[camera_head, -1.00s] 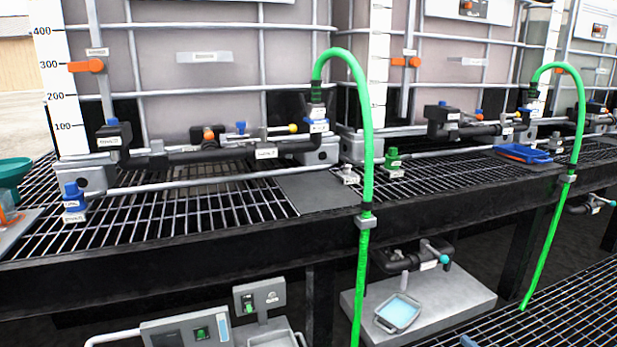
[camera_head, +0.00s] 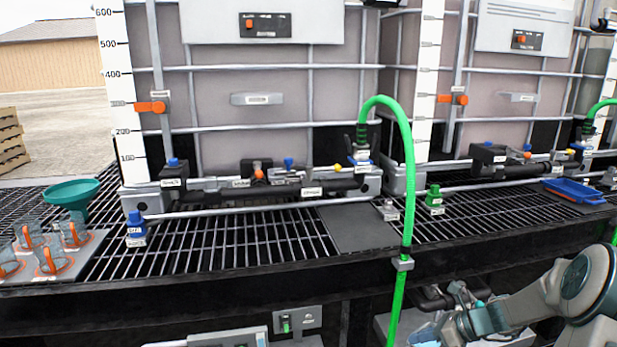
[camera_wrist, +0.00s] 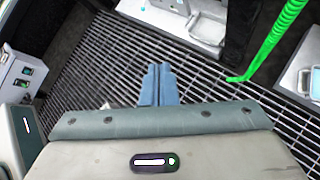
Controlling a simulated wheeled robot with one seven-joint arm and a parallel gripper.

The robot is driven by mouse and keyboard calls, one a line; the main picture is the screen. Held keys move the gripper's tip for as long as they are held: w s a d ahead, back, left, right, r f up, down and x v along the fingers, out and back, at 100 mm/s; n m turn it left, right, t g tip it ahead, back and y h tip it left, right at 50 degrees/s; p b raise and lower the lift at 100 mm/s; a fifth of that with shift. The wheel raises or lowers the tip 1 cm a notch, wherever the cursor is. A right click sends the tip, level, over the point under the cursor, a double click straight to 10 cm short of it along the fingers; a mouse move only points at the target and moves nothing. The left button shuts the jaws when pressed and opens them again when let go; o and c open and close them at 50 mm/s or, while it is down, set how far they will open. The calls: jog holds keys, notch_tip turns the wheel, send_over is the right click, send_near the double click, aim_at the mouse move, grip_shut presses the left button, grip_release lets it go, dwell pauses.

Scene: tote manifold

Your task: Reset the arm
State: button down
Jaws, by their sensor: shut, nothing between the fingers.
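My arm shows at the lower right of the head view, with the end of it low in front of the rack. My gripper (camera_wrist: 159,84) shows in the wrist view as two blue-grey fingers pressed together, with nothing between them. It points down over a dark floor grating (camera_wrist: 110,70), apart from everything around it. In the head view the fingertips are hard to make out near the bottom edge.
A green hose (camera_head: 408,170) hangs left of my arm in the head view. A black grated shelf (camera_head: 270,235) carries pipes, a blue-capped bottle (camera_head: 136,232), a green-capped bottle (camera_head: 434,200), a funnel (camera_head: 72,193) and clear jugs (camera_head: 72,234). A control box (camera_wrist: 22,72) stands left in the wrist view.

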jog(key=s+a+r+n+h+p, duration=0.3)
jog(key=s+r+n+p, duration=0.3)
jog(key=r, duration=0.5)
jog(key=s+a+r+n+g+h+p, duration=0.1)
jog(key=s+a+r+n+h+p, duration=0.2)
jog(key=s+r+n, duration=0.7)
jog(key=s+a+r+n+h+p, duration=0.3)
jog(key=s+a+r+n+p, duration=0.3)
jog(key=r+n, duration=0.5)
notch_tip(320, 180, up, 3)
jog(key=s+p, duration=0.2)
jog(key=p, duration=0.1)
jog(key=shift+a+f+h, duration=0.2)
jog(key=shift+h, duration=0.1)
